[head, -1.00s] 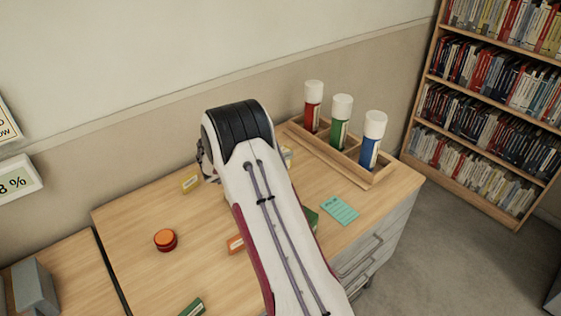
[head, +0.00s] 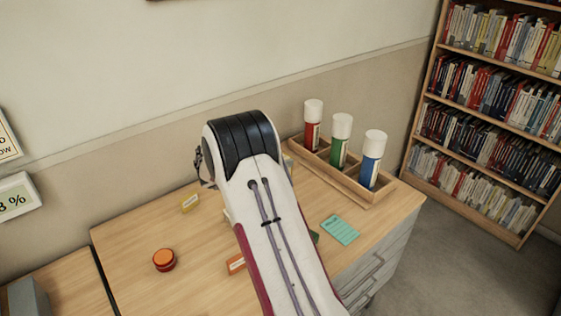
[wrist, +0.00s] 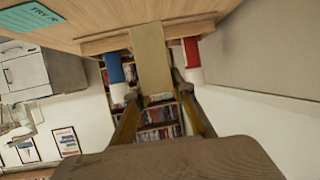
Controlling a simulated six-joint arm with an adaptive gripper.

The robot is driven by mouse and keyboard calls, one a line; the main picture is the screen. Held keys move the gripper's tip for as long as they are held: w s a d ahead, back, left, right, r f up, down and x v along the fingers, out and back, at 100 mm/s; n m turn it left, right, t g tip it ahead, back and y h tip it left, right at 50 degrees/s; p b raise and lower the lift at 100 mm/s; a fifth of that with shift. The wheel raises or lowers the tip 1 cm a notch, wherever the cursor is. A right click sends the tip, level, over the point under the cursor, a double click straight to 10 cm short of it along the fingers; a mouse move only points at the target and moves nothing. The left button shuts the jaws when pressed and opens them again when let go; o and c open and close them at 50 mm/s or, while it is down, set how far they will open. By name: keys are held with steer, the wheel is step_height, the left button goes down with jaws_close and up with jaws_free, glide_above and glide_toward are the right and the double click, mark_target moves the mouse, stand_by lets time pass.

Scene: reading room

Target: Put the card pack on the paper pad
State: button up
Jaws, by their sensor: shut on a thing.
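My gripper (wrist: 155,90) shows in the wrist view, its fingers on both sides of a plain tan block (wrist: 150,52). It is shut on this block, which I take to be the card pack; its printed faces are not seen. In the head view my arm hides the gripper and most of the block. The teal paper pad (head: 340,229) lies flat on the desk, right of my arm, near the desk's right edge. It also shows at the upper left of the wrist view (wrist: 30,17). Its top looks bare.
A wooden rack (head: 375,198) with red (head: 313,125), green (head: 341,140) and blue (head: 372,158) tubes stands behind the pad.

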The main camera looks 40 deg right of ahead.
steer(key=w+a+r+n+t, duration=0.1)
steer(key=w+a, duration=0.3)
steer(key=a, duration=0.5)
steer(key=s+a+r+m+g, duration=0.2)
steer(key=s+a, duration=0.2)
steer(key=a, duration=0.3)
steer(key=shift+r+g, duration=0.3)
steer(key=shift+r, duration=0.05)
steer(key=shift+f, duration=0.15)
steer(key=shift+f, duration=3)
steer(key=shift+f, duration=1.9)
